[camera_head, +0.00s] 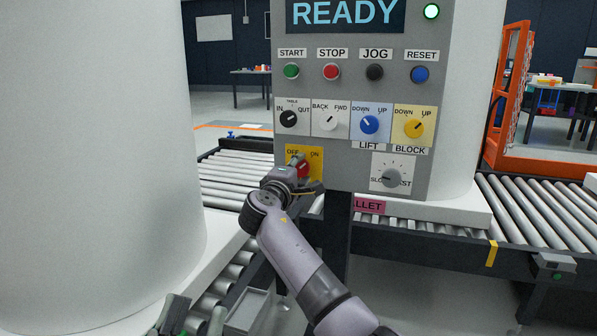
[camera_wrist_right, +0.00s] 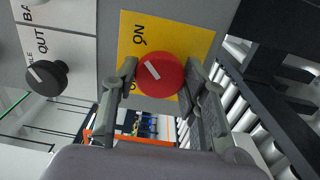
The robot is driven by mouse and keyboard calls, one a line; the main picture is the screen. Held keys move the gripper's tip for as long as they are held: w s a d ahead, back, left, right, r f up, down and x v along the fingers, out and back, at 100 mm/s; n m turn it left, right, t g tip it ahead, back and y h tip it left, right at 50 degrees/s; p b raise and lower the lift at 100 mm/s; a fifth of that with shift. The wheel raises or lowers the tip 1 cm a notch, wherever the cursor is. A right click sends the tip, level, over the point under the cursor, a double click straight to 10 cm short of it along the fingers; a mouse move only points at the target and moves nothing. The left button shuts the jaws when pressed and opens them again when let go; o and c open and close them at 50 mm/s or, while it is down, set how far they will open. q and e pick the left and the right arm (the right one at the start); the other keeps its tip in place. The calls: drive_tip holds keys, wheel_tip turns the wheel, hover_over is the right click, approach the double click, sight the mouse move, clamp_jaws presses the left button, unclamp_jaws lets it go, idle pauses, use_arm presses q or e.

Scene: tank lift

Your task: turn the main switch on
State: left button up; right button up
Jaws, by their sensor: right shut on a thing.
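The main switch is a red round knob (camera_head: 303,169) on a yellow plate (camera_head: 318,153) marked OFF and ON. The knob (camera_wrist_right: 158,74) is large in the right wrist view, where its white mark points up and left, leaning to the ON side. My right gripper (camera_head: 304,178) is shut on the knob; in the wrist view its fingers (camera_wrist_right: 160,90) stand at both sides of it. The OFF label is partly hidden by a finger there. My left gripper (camera_head: 194,315) is partly in view at the bottom left, fingers apart, nothing seen between them.
The grey panel (camera_head: 350,177) carries push buttons, selector knobs and a speed dial (camera_head: 391,177). A large white cylinder (camera_head: 95,130) fills the left.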

drive_tip(key=shift+f, duration=0.15)
drive_tip(key=o, duration=1.2)
